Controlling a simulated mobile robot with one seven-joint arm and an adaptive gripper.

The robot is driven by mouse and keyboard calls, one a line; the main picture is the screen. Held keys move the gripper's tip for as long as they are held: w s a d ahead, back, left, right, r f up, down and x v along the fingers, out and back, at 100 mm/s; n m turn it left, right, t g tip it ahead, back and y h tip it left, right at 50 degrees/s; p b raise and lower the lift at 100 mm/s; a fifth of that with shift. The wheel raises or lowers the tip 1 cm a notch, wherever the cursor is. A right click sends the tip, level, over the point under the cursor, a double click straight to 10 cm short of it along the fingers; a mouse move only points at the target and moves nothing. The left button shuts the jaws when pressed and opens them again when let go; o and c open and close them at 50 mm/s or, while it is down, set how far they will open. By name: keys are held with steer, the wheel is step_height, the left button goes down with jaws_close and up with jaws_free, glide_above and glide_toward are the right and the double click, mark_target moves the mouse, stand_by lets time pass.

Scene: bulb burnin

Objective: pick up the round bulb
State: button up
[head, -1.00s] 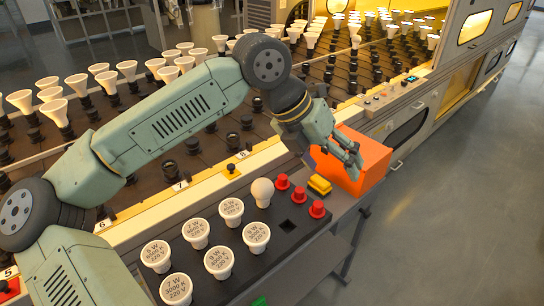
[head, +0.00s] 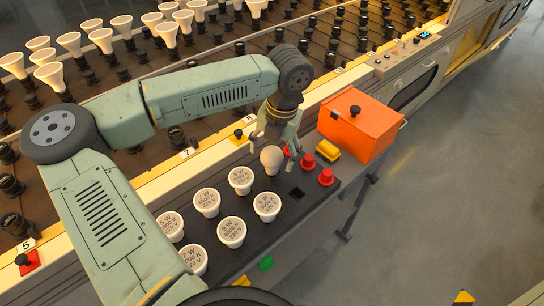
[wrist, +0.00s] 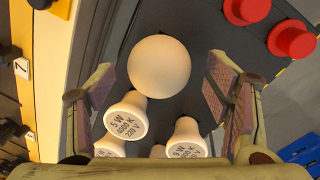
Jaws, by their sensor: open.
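The round bulb (head: 271,158) is a pale globe at the far end of the dark tray (head: 318,187), behind the flat-faced printed bulbs. My gripper (head: 275,145) is open, pointing down around or just above the round bulb in the head view. In the wrist view the round bulb (wrist: 160,67) lies ahead, between the lines of my two open fingers (wrist: 167,95). It looks apart from both pads. The bulb's base is hidden beneath its globe.
Printed bulbs (head: 240,180) stand close to the round bulb. Red knobs (head: 326,177), a yellow block (head: 327,151) and an orange box (head: 360,128) are to the right. A square hole (head: 296,193) in the tray is empty. The socket rack lies behind.

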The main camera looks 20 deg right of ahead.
steer(key=shift+w+a+f, duration=0.15)
steer(key=shift+f, duration=1.2)
steer(key=shift+c, duration=0.4)
steer(key=c, duration=1.1)
steer(key=shift+c, duration=0.2)
